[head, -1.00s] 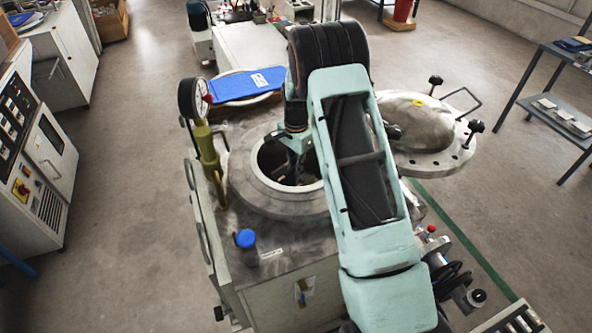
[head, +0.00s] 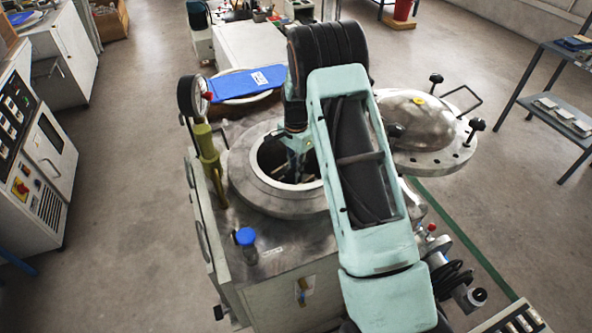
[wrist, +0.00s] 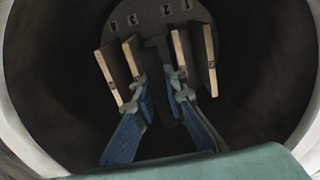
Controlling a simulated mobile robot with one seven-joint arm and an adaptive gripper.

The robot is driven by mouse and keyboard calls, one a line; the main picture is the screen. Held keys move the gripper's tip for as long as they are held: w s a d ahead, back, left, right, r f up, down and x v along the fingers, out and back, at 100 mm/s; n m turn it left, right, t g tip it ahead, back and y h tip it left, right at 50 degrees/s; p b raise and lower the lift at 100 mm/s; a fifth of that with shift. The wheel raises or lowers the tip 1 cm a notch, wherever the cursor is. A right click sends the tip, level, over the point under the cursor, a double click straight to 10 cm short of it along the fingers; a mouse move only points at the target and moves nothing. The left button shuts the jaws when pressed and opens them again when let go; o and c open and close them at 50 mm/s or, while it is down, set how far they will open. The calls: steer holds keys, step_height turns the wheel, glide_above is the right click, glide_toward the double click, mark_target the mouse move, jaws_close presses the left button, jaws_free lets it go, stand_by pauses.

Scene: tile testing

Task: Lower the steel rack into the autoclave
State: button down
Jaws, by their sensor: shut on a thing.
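The autoclave (head: 245,188) stands in the middle of the head view with its round mouth open. My gripper (wrist: 160,92) points down inside the mouth, its two fingers close together and shut on the steel rack's middle part. The rack's round plate (wrist: 148,14), marked with slot numbers, shows below the fingers in the wrist view. Several pale-edged tiles (wrist: 107,75) stand in the rack on both sides of the fingers. The rack is inside the dark chamber, apart from the visible wall. Its underside and the chamber floor are hidden.
The domed lid (head: 415,120) is swung out to the right of the mouth. A blue cloth (head: 245,83) lies behind.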

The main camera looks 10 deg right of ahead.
steer(key=shift+w+r, duration=0.1)
steer(key=shift+r, duration=0.05)
steer(key=c, duration=1.9)
jaws_free()
steer(key=shift+s, duration=0.2)
step_height(320, 180, up, 20)
steer(key=p, duration=1.1)
steer(key=shift+f, duration=0.2)
steer(key=shift+w, duration=0.1)
